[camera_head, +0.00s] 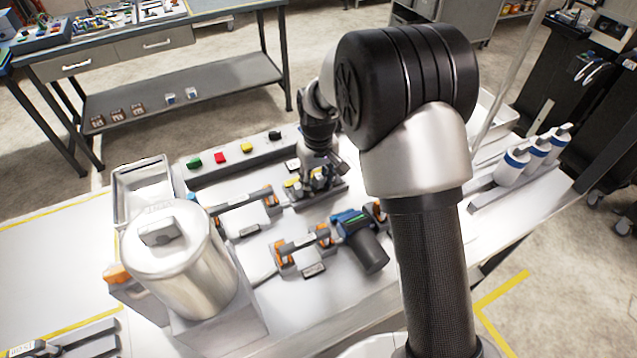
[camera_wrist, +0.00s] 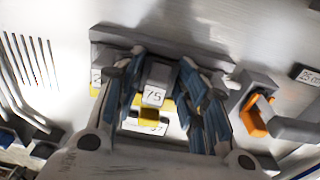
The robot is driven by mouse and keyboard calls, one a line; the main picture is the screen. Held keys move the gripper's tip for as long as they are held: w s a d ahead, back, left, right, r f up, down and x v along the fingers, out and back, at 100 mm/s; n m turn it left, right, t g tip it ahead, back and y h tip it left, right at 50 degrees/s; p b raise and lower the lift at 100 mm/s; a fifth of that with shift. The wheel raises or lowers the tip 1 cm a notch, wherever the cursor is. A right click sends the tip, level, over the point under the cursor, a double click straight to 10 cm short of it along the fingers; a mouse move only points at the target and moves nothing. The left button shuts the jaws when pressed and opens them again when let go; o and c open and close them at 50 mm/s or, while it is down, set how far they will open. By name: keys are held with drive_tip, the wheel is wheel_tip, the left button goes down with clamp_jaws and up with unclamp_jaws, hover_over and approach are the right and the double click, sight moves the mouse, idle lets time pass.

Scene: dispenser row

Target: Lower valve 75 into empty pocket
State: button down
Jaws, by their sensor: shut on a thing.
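My gripper (camera_wrist: 163,64) is shut on valve 75 (camera_wrist: 154,96), a grey block with a white "75" label and a yellow part below it. The blue-lined fingers stand on either side of the valve. It is over or in a grey rack (camera_wrist: 112,36); I cannot tell whether its base touches the rack. In the head view my gripper (camera_head: 318,180) points down at the same rack (camera_head: 331,194). The pocket under the valve is hidden.
An orange-and-grey fitting (camera_wrist: 256,115) stands close right of the fingers. In the head view, a blue-and-black tool (camera_head: 362,238) lies in front, a large metal canister (camera_head: 185,265) stands left, and a bar with coloured buttons (camera_head: 228,165) runs behind. White bottles (camera_head: 513,166) stand right.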

sight(317, 175)
drive_tip(key=shift+g, duration=0.3)
drive_tip(key=f, duration=0.1)
drive_tip(key=s+f, duration=0.1)
drive_tip(key=f, duration=0.1)
drive_tip(key=s+f, duration=0.1)
drive_tip(key=shift+d+f, duration=0.2)
drive_tip(key=shift+d, duration=0.15)
drive_tip(key=c, duration=1.3)
unclamp_jaws()
drive_tip(key=o, duration=0.6)
drive_tip(key=shift+w+a+f, duration=0.1)
drive_tip(key=shift+w+f, duration=0.3)
drive_tip(key=shift+w, duration=0.2)
drive_tip(key=shift+s+a+r, duration=0.1)
drive_tip(key=shift+r, duration=0.1)
drive_tip(key=r, duration=0.3)
drive_tip(key=w+r, duration=0.1)
drive_tip(key=r, duration=0.5)
drive_tip(key=shift+w+a+r, duration=0.1)
drive_tip(key=shift+w+r, duration=0.05)
drive_tip(key=shift+r, duration=0.2)
drive_tip(key=shift+c, duration=0.5)
drive_tip(key=shift+r, duration=0.1)
